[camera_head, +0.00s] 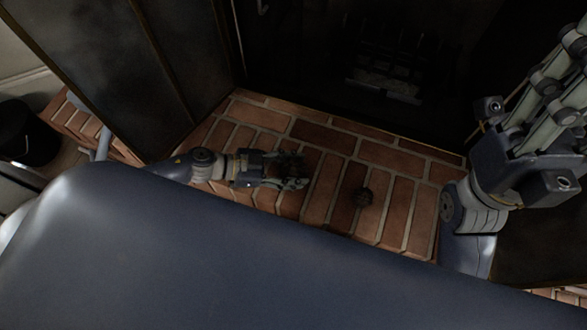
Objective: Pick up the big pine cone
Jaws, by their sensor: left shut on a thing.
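The big pine cone (291,160) is dark brown and sits in my left gripper (293,174), over the brick hearth. The left gripper is shut on it, and the fingers hide part of it. I cannot tell whether the cone touches the bricks.
A dark panel (130,75) stands at the left. A black bucket (28,132) stands at the far left.

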